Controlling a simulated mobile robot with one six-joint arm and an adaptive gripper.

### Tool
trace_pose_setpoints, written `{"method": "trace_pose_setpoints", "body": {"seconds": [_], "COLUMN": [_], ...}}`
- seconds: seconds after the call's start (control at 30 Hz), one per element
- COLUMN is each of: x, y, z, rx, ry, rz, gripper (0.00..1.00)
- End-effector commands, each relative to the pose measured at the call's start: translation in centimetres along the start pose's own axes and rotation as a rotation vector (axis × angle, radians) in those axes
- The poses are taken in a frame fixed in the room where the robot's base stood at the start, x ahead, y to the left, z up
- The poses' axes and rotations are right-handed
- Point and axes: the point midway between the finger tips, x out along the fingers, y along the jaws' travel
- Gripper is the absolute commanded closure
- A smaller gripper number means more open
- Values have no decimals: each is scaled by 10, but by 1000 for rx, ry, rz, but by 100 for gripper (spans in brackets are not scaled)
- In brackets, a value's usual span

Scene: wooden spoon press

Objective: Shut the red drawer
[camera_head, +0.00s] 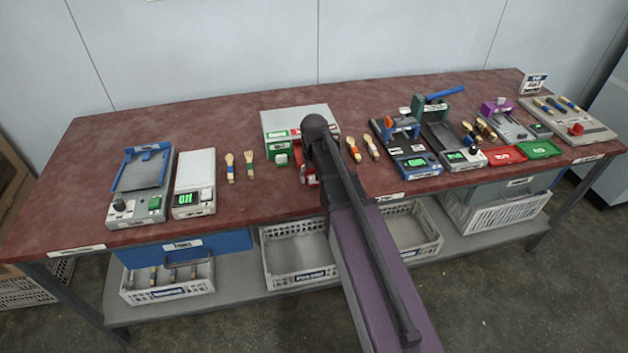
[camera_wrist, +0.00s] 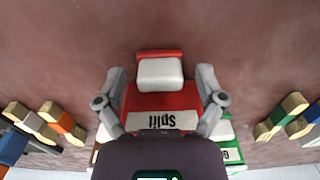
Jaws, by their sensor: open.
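The red drawer (camera_wrist: 160,98) is in the middle of the wrist view, with a label reading "Split" and a white block or pad on it. A red strip runs along its far edge. In the head view only small parts of the red drawer (camera_head: 309,178) show beside my arm, at the front of a grey and green machine (camera_head: 290,118). My gripper (camera_wrist: 160,80) is open, with one finger on each side of the drawer. I cannot tell whether the fingers touch it. In the head view my arm hides the gripper and much of the drawer.
Wooden spoons and forks with coloured bands (camera_head: 240,165) lie on both sides on the red-brown table (camera_head: 250,213). A scale (camera_head: 194,180) stands at left, other devices (camera_head: 405,145) at right. Crates (camera_head: 295,255) sit on the shelf below. Bare tabletop lies in front of the machine.

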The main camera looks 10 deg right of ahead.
Motion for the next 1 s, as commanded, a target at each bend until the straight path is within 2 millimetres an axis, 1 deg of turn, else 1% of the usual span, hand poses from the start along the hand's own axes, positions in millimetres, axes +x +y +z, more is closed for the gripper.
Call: {"method": "trace_pose_setpoints", "body": {"seconds": [0.33, 0.37, 0.4, 0.47, 0.5, 0.57, 0.6, 0.63, 0.77, 0.83, 0.93, 1.0], "x": [1, 1, 1, 1, 1, 1, 1, 1, 1, 1, 1, 1], "y": [0, 0, 0, 0, 0, 0, 0, 0, 0, 0, 0, 0], "z": [0, 0, 0, 0, 0, 0, 0, 0, -1, -5, -17, -29], "rx": [0, 0, 0, 0, 0, 0, 0, 0, 0, 0, 0, 0], "ry": [0, 0, 0, 0, 0, 0, 0, 0, 0, 0, 0, 0], "rz": [0, 0, 0, 0, 0, 0, 0, 0, 0, 0, 0, 0], "gripper": [11, 20, 32, 50, 62, 80, 92, 100, 100, 100, 100, 100]}}
